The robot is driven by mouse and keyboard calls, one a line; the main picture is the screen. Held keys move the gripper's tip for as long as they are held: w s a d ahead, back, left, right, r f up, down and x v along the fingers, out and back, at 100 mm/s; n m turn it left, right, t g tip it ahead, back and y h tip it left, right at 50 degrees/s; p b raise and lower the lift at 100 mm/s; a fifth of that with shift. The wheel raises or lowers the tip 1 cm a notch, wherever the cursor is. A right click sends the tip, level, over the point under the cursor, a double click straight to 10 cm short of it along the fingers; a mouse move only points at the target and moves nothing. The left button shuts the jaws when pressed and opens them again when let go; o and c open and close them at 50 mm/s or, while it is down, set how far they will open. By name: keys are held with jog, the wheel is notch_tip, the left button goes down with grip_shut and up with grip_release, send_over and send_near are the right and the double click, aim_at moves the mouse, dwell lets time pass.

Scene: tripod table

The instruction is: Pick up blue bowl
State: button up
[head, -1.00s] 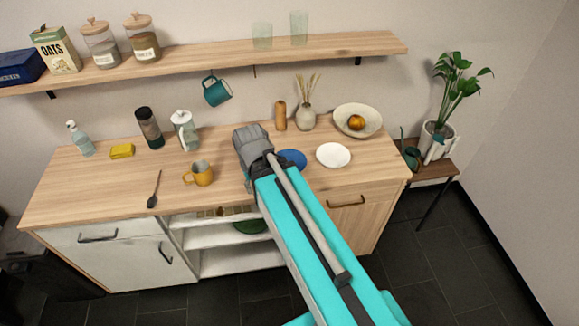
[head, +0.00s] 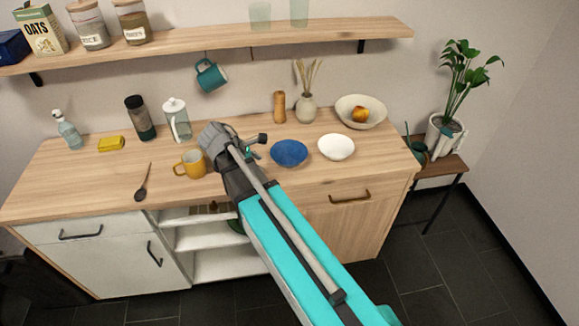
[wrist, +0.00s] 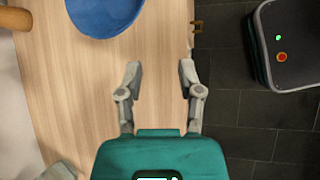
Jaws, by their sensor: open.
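The blue bowl (head: 289,152) sits on the wooden counter, left of a white bowl (head: 336,147). In the head view it is clear of my arm. In the wrist view the blue bowl (wrist: 103,14) is at the top, left of centre, cut by the frame edge. My gripper (wrist: 160,72) is open and empty above bare counter, with its fingertips apart from the bowl. In the head view my wrist is left of the bowl, and the fingers are small and hard to make out.
A yellow mug (head: 191,164) stands left of my wrist. Behind the bowls are a wooden mill (head: 279,107), a vase (head: 305,109) and a large bowl with fruit (head: 372,107). A shelf (head: 225,43) with a hanging teal mug (head: 210,75) is above. Counter in front of the bowls is clear.

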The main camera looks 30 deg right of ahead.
jog(key=w+n+h+b, duration=0.1)
jog(key=w+n+b, duration=0.1)
jog(key=n, duration=0.1)
jog(key=w+f+n+h+b, duration=0.1)
jog(key=w+n+h+b, duration=0.1)
jog(key=w+n+b, duration=0.1)
jog(key=w+f+n+t+h+b, duration=0.1)
jog(key=w+n+h+b, duration=0.1)
jog(key=n, duration=0.1)
jog(key=shift+w+a+f, duration=0.1)
jog(key=shift+w+a, duration=0.05)
jog(key=shift+w, duration=0.25)
jog(key=shift+w+a+n+h+b, duration=0.2)
jog(key=shift+w+n+h+b, duration=0.2)
jog(key=shift+w+n+b, duration=0.45)
jog(key=shift+w+a+r+n+t+h, duration=0.15)
jog(key=shift+r+n+t+h, duration=0.2)
jog(key=shift+n, duration=0.4)
jog(key=b, duration=0.3)
send_near(278, 144)
jog(key=shift+x, duration=2.25)
jog(key=shift+b+x, duration=1)
jog(key=shift+x, duration=1)
jog(key=shift+w+d+f, duration=0.1)
jog(key=shift+d+f, duration=0.25)
jog(key=shift+d, duration=0.25)
